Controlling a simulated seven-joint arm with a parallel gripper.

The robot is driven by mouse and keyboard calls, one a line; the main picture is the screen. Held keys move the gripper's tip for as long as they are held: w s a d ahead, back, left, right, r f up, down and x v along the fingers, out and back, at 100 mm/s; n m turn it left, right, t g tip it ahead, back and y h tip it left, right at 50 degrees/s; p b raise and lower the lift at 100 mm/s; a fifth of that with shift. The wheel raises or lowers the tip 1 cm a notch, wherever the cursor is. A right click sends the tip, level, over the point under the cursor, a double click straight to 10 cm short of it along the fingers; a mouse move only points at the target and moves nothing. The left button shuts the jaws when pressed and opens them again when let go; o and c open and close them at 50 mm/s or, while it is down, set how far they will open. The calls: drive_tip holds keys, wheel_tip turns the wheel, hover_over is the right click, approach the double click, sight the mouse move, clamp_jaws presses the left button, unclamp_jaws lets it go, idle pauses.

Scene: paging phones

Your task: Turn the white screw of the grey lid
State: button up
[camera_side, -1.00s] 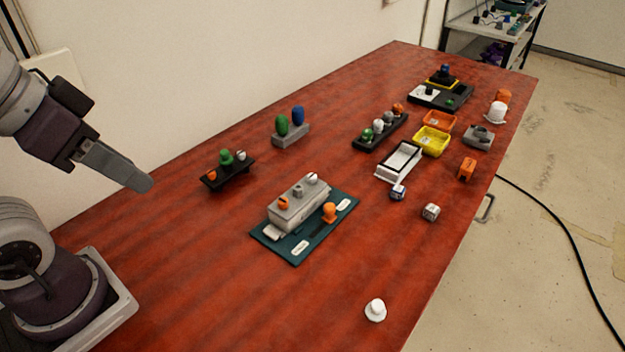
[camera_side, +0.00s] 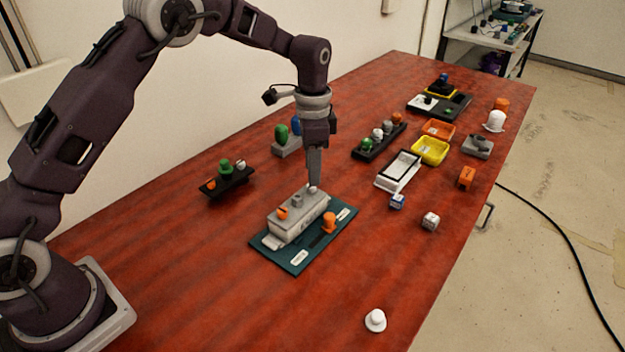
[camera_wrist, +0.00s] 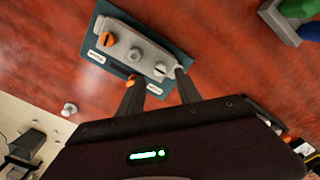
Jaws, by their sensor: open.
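The grey lid (camera_side: 290,217) is on a long grey box standing on a dark teal board (camera_side: 283,258). It also shows in the wrist view (camera_wrist: 128,36). On its top are an orange slotted screw (camera_side: 282,213), a grey knob (camera_wrist: 135,54) in the middle, and the white screw (camera_wrist: 159,69) at the end nearest my gripper. In the side view the white screw (camera_side: 312,190) is just below my gripper (camera_side: 314,184). In the wrist view my gripper (camera_wrist: 158,77) has its fingers apart, one on each side of the white screw's end. Contact with the screw cannot be told.
An orange knob (camera_side: 329,222) stands on the teal board beside the box. A black stand (camera_side: 228,184) with coloured pegs and a grey block (camera_side: 288,146) with green and blue pegs are behind. A white knob (camera_side: 375,320) lies near the front edge, with bare table around it.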

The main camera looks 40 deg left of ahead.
sight(312, 193)
wheel_tip(312, 193, down, 4)
drive_tip(key=shift+f, duration=0.1)
clamp_jaws()
drive_tip(key=shift+n, duration=0.3)
drive_tip(key=n, duration=0.8)
drive_tip(key=shift+n, duration=0.3)
drive_tip(key=n, duration=0.4)
drive_tip(key=shift+a, duration=0.1)
drive_tip(key=n, duration=0.4)
drive_tip(key=shift+n, duration=0.5)
